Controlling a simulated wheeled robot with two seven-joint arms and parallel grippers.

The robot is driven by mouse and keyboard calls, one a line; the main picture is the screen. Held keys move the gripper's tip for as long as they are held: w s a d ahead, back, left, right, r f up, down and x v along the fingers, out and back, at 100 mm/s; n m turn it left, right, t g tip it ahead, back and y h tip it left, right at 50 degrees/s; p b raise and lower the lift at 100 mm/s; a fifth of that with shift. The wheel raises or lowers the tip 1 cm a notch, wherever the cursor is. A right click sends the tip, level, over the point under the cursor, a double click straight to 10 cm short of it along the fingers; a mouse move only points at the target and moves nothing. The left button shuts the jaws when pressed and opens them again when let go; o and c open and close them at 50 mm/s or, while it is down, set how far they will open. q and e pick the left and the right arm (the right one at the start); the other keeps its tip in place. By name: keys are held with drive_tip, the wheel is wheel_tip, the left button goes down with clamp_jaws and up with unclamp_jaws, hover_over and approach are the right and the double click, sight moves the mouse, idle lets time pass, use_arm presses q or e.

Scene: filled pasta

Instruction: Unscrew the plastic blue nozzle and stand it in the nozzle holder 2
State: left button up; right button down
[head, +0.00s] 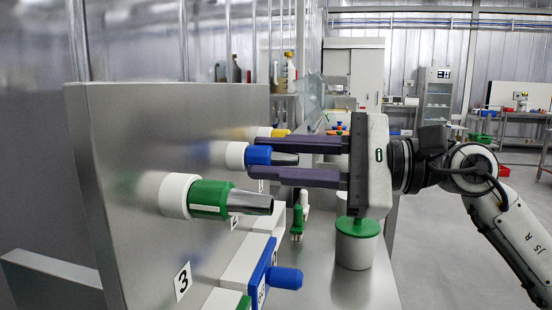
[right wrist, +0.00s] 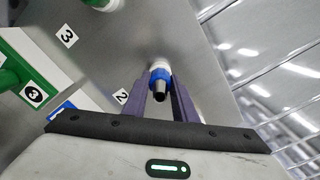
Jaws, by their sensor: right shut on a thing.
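The blue nozzle (head: 258,155) has a blue collar and a metal tip. It sits on the white collar (head: 236,155) of the middle outlet on the steel wall. It also shows in the right wrist view (right wrist: 160,82). My right gripper (head: 262,160) reaches in from the right, with one finger above and one below the blue collar, shut on it. The blue holder (head: 262,268), apparently nozzle holder 2, is below on the bench side, with a blue peg (head: 285,278) sticking out; its number is hard to read. My left gripper is out of view.
A green nozzle (head: 215,198) sticks out nearer me and a yellow one (head: 275,132) farther away. A green holder (right wrist: 8,78) marked 3 is beside the blue one. A green-lidded container (head: 356,248) stands on the bench (head: 340,290) below my right gripper.

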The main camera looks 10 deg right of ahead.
idle(0.3)
drive_tip(key=c, duration=1.4)
unclamp_jaws()
drive_tip(key=shift+a, duration=0.1)
drive_tip(key=shift+o, duration=0.6)
drive_tip(key=shift+o, duration=0.8)
